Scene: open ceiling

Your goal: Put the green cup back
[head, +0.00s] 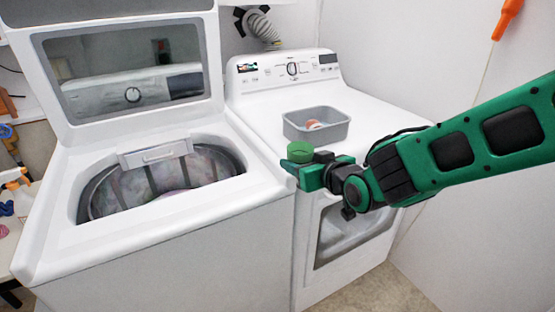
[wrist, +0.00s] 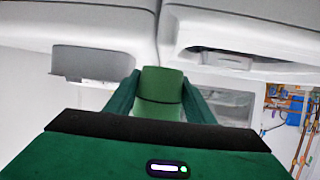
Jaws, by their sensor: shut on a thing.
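The green cup (head: 300,151) is between the fingers of my gripper (head: 312,176), held above the front edge of the dryer near the gap beside the washer. In the wrist view the green cup (wrist: 161,92) sits between the two green fingers of my gripper (wrist: 161,98), which is shut on it. In the head view the cup's round top faces up and my fingers hide part of its lower side.
A grey bin (head: 316,125) with a small orange-and-white item inside stands on the white dryer (head: 375,117), behind my gripper. The white washer (head: 160,215) at left has its lid raised and its drum open. The dryer top right of the bin is clear.

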